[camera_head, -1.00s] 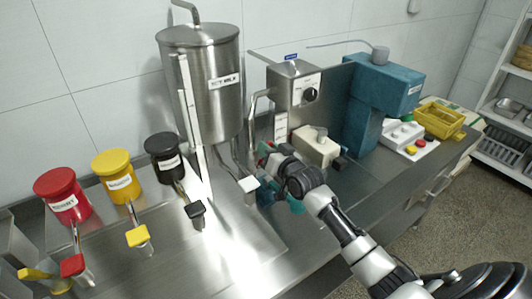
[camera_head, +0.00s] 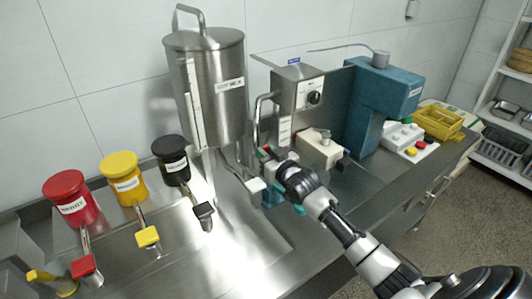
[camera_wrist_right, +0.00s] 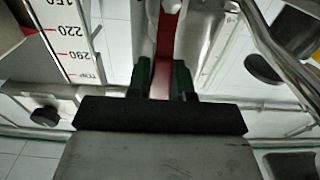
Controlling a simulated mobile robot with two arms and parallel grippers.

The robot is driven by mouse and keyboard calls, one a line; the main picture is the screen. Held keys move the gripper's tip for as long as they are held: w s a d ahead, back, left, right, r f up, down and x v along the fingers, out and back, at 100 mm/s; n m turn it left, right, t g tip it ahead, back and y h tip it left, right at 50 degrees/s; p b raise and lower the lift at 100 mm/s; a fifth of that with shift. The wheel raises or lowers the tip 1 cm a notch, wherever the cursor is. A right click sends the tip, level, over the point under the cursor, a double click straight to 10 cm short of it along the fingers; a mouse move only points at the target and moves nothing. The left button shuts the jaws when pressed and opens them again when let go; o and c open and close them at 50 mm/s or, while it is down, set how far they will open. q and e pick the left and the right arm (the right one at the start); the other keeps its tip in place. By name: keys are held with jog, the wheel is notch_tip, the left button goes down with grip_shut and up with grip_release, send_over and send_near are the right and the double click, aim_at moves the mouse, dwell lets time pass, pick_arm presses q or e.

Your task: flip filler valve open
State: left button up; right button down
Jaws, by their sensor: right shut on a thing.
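My right gripper (camera_head: 266,154) is in front of the steel filler unit (camera_head: 296,92), low down, to the right of the hopper. In the right wrist view its two dark green fingers (camera_wrist_right: 165,80) are closed around a narrow red part (camera_wrist_right: 166,45), which I take to be the filler valve's handle. In the head view the gripper and wrist hide most of this part. Whether the valve is open or shut cannot be told.
The steel hopper (camera_head: 208,90) stands left of the gripper. Red (camera_head: 70,197), yellow (camera_head: 123,178) and black (camera_head: 172,160) canisters with spouts stand farther left. A blue machine (camera_head: 385,90) and a yellow basket (camera_head: 440,122) are right. The front steel counter (camera_head: 180,262) is bare.

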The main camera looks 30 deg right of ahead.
jog(key=c, duration=1)
grip_release()
jog(key=shift+a, duration=0.1)
jog(key=shift+s+d+b, duration=0.15)
jog(key=shift+s+b, duration=0.3)
jog(key=shift+s, duration=1.35)
jog(key=shift+s+d+b, duration=0.15)
jog(key=shift+s+b, duration=0.35)
jog(key=shift+s, duration=1.3)
jog(key=shift+s+d+b, duration=0.15)
jog(key=shift+s+b, duration=0.3)
jog(key=shift+s, duration=1.35)
